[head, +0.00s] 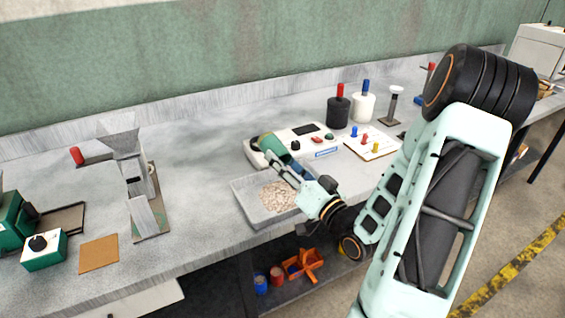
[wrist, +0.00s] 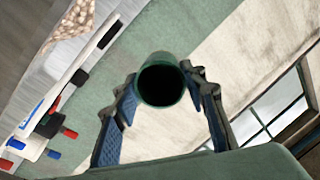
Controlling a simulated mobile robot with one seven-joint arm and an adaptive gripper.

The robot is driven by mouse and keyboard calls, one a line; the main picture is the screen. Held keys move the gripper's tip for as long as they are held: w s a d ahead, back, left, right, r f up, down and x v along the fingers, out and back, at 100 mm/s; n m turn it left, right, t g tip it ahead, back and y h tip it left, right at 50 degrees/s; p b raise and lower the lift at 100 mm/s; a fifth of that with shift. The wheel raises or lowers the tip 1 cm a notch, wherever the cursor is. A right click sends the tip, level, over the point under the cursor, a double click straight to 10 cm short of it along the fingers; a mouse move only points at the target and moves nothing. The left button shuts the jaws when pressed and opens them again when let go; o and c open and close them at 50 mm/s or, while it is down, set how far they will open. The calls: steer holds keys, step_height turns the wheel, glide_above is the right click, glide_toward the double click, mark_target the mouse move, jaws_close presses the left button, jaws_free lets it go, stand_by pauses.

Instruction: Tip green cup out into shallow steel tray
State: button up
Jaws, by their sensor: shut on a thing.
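The green cup (head: 273,146) is held by my gripper (head: 290,170) above the back part of the shallow steel tray (head: 246,205). The cup is tilted. In the wrist view the green cup (wrist: 162,80) sits between the two blue fingers of my gripper (wrist: 160,95), and its dark inside faces the camera; I cannot make out anything in it. A heap of pale grain (head: 278,196) lies in the tray, and the grain also shows at the top left of the wrist view (wrist: 75,22). My gripper and wrist hide the tray's right side.
A white instrument (head: 308,140) with buttons stands right behind the tray. Black (head: 338,112) and white (head: 363,106) containers stand farther back. A steel hopper stand (head: 128,160) is at left. The bench between hopper and tray is clear. The bench's front edge runs close by the tray.

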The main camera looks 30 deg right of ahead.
mark_target(282, 151)
steer(key=shift+r, duration=0.1)
stand_by(0.5)
step_height(282, 151, up, 5)
steer(key=p, duration=0.4)
steer(key=shift+r+p, duration=0.2)
steer(key=shift+p, duration=0.5)
steer(key=g+p, duration=0.1)
steer(key=p, duration=0.2)
steer(key=shift+r+g+p, duration=0.25)
steer(key=shift+g+p, duration=0.15)
steer(key=g+p, duration=0.1)
steer(key=p, duration=0.3)
steer(key=g+p, duration=0.2)
steer(key=p, duration=0.1)
steer(key=g+h+p, duration=0.1)
steer(key=p, duration=0.3)
steer(key=shift+r+p, duration=0.25)
steer(key=shift+p, duration=0.05)
steer(key=shift+f+g, duration=0.35)
steer(key=shift+g, duration=0.15)
